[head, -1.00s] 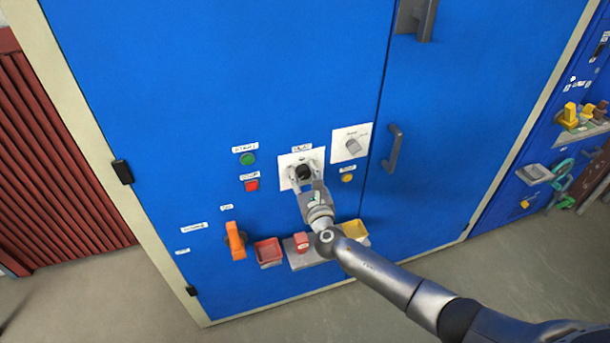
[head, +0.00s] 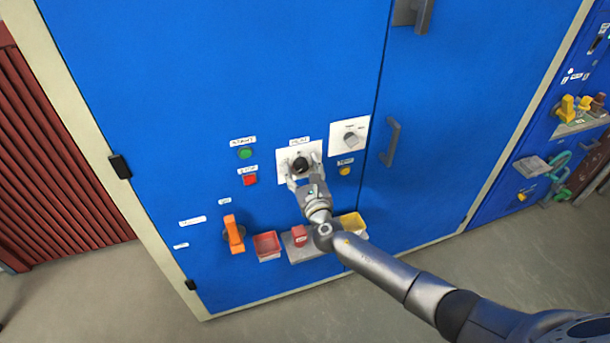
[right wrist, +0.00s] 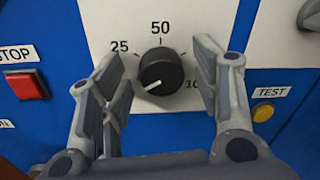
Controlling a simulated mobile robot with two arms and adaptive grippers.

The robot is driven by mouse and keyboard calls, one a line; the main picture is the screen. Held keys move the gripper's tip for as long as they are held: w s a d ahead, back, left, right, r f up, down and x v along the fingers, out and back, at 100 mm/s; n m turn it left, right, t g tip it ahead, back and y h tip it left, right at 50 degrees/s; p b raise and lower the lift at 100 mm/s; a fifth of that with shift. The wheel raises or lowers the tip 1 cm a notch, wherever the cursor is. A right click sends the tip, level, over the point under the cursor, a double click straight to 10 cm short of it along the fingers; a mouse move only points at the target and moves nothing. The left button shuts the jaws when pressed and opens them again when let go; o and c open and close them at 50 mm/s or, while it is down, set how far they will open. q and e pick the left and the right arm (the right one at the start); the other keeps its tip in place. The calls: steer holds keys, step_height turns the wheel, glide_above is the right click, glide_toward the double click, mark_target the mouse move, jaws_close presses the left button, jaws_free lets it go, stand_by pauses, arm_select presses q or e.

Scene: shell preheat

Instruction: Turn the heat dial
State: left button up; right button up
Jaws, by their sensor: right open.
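The heat dial (head: 300,164) is a round black knob on a white plate on the blue cabinet front. In the right wrist view the dial (right wrist: 162,72) has a white pointer line aimed to the lower left, below the 25 mark. The marks 25 and 50 are readable; the mark at right is partly covered by a finger. My right gripper (head: 304,172) is open, with one finger on each side of the dial. In the right wrist view the gripper (right wrist: 158,75) shows gaps between both fingers and the knob. My left gripper is out of view.
A green button (head: 245,153) and red stop button (head: 250,180) lie left of the dial. A second dial (head: 351,139) and yellow test button (head: 345,171) lie right. An orange handle (head: 233,234), a red bin (head: 267,245) and a yellow bin (head: 352,223) are below.

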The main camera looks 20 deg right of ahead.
steer(key=s, duration=1.2)
steer(key=shift+a, duration=0.2)
steer(key=s+d+f+m+g, duration=0.2)
steer(key=f+m, duration=0.1)
steer(key=f, duration=0.3)
steer(key=s+d+f+m+g+h, duration=0.1)
steer(key=f+m+g, duration=0.15)
steer(key=f, duration=0.45)
steer(key=s+d+f+m+g, duration=0.1)
steer(key=s+d+f+m, duration=0.15)
steer(key=f, duration=0.35)
steer(key=s+d+f+m+g, duration=0.2)
steer(key=s+f+m+g, duration=0.3)
steer(key=s+f+m, duration=0.75)
steer(key=s+a+f+m+g, duration=0.1)
steer(key=s+f+m, duration=0.4)
steer(key=s, duration=0.5)
steer(key=s+a+f+m+g+y, duration=0.1)
steer(key=s+f+m+g, duration=0.2)
steer(key=s, duration=0.7)
steer(key=s+a+f+m+g, duration=0.1)
steer(key=s+f+m+g, duration=0.1)
steer(key=s+f+m, duration=0.5)
steer(key=s+f, duration=0.2)
steer(key=s, duration=0.1)
steer(key=shift+s+f+y, duration=0.2)
steer(key=shift+s+y, duration=0.1)
steer(key=shift+s, duration=0.1)
